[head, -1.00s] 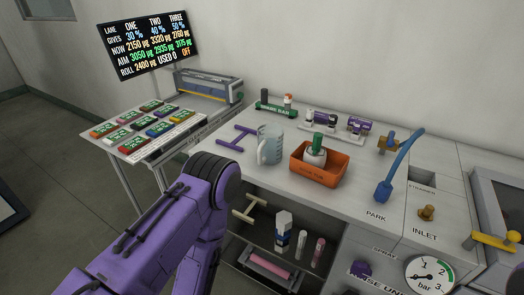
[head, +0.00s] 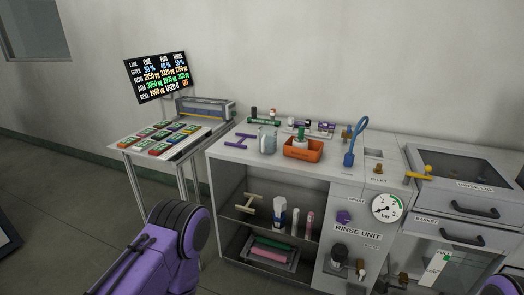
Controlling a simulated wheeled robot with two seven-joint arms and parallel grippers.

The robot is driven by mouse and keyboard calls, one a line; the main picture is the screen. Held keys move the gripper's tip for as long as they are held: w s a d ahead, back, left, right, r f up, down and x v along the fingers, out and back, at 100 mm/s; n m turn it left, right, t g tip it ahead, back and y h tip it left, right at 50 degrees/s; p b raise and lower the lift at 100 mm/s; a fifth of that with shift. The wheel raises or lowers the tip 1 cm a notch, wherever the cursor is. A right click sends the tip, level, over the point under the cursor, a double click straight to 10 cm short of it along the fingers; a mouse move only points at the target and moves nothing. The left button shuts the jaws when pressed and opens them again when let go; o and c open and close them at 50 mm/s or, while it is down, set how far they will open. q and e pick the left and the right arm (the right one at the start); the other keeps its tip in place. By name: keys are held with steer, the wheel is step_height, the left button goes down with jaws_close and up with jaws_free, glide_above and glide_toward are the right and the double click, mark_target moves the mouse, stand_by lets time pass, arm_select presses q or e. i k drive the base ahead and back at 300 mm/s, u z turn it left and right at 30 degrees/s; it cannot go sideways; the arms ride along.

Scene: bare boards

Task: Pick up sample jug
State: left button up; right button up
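The sample jug appears to be the clear, greyish jug (head: 267,140) with a handle, standing upright on the white bench top (head: 228,152). It is between a purple T-shaped tool (head: 240,141) and an orange tray (head: 301,152) with a green-topped white bottle in it. A purple arm of mine shows at the lower left, well short of the bench. Its gripper is outside the picture, and so is my other gripper. Nothing touches the jug.
A side table (head: 170,146) with several coloured blocks stands left of the bench, under a lane display (head: 157,77). A blue hose (head: 354,140) rises right of the tray. Open shelves (head: 268,205) below hold bottles and rollers. The floor in front is clear.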

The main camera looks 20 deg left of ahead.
mark_target(267, 133)
steer(key=u, duration=0.6)
steer(key=i, duration=0.55)
steer(key=u, duration=0.55)
steer(key=i, duration=0.8)
steer(key=z, duration=0.3)
